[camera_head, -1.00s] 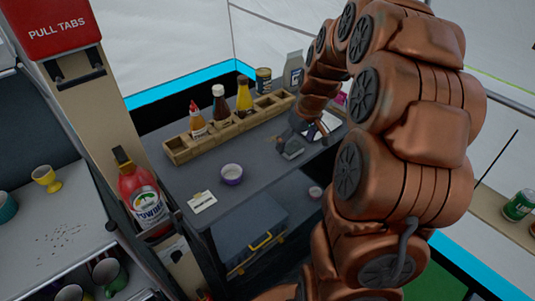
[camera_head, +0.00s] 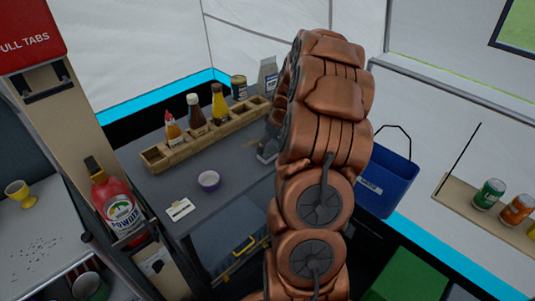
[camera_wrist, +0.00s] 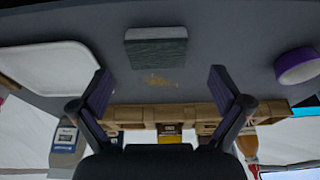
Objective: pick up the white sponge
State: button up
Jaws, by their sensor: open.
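The sponge (camera_wrist: 156,46) lies on the dark grey counter (camera_wrist: 240,30) in the wrist view, with a thin white part and a dark grey-green face. It sits beyond my fingertips, roughly centred between them, and nothing touches it. My gripper (camera_wrist: 160,76) is open and empty, its two dark fingers spread wide. In the head view my arm covers the sponge, and only a little of my gripper shows beside the arm.
A purple bowl (camera_head: 208,180) and a small white card (camera_head: 180,209) are on the counter. A wooden rack (camera_head: 205,134) with bottles runs along the back. A white tray (camera_wrist: 50,68) lies beside the sponge. A blue bin (camera_head: 386,180) hangs right of my arm.

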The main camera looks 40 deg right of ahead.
aim_at(269, 151)
jog(key=shift+d+p+x, duration=0.15)
jog(key=shift+p+x, duration=0.35)
jog(key=shift+x, duration=0.75)
jog(key=shift+d+p+x, duration=0.1)
jog(key=shift+p+x, duration=0.35)
jog(key=shift+x, duration=0.8)
jog(key=shift+w, duration=0.1)
jog(key=shift+c, duration=0.3)
jog(key=c, duration=0.7)
jog(key=shift+r, duration=0.15)
jog(key=shift+r+b, duration=0.5)
jog(key=shift+r, duration=0.3)
jog(key=shift+s+a+r+b, duration=0.15)
jog(key=shift+r+b, duration=0.05)
jog(key=shift+r, duration=0.25)
jog(key=shift+s+a+r+b, duration=0.1)
jog(key=shift+s+r+b, duration=0.1)
jog(key=shift+r, duration=0.25)
jog(key=s+a+r+b, duration=0.1)
jog(key=s+a+b, duration=0.2)
jog(key=s+a, duration=0.6)
jog(key=s, duration=0.3)
jog(key=shift+a+r+b, duration=0.15)
jog(key=shift+r+b, duration=0.1)
jog(key=shift+b, duration=0.05)
